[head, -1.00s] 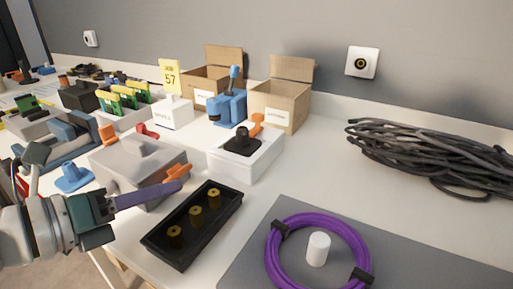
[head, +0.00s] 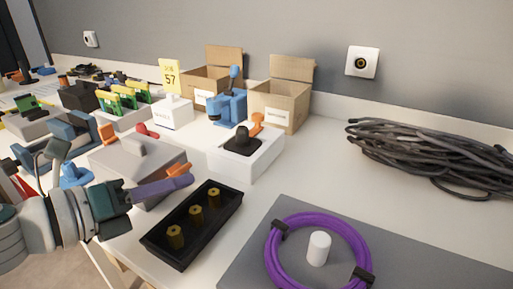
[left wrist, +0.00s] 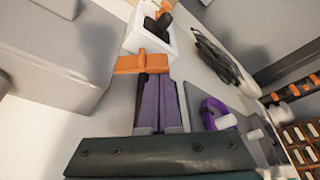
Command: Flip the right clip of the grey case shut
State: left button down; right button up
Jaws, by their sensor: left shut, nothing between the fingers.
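The grey case (head: 120,160) stands at the left front of the table, with a raised handle on its lid. Its right clip (head: 179,169) is orange and partly hidden behind my fingers in the head view. In the left wrist view the clip (left wrist: 142,64) sticks out sideways from the edge of the grey case (left wrist: 60,65). Another orange clip (head: 106,133) stands up at the case's left end. My left gripper (head: 190,180) is shut and empty, its purple fingers at the right clip. In the left wrist view the fingertips (left wrist: 153,77) lie right against or just below the clip; contact is unclear.
A black tray with brass pieces (head: 206,213) lies close in front of the fingers. A white box with a black knob (head: 247,165) stands behind. A purple cable coil (head: 275,265) lies on the grey mat.

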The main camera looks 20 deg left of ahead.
pick_arm(q)
jog(key=shift+a+r+n, duration=0.1)
jog(key=shift+r+n, duration=0.05)
jog(key=shift+n, duration=0.15)
pick_arm(e)
jog(key=shift+f, duration=0.1)
pick_arm(q)
jog(key=n, duration=0.1)
jog(key=a+r+n+h+b, duration=0.1)
jog(key=shift+a+r+n+t+h, duration=0.1)
jog(key=shift+n+t+h, duration=0.2)
jog(key=shift+n+t, duration=0.1)
jog(key=n, duration=0.1)
jog(key=a+n+b, duration=0.1)
jog(key=shift+w+a+r+n+t+h, duration=0.1)
jog(key=shift+r+n+t+h, duration=0.2)
jog(key=shift+r+n+t, duration=0.1)
pick_arm(e)
jog(key=shift+f, duration=0.9)
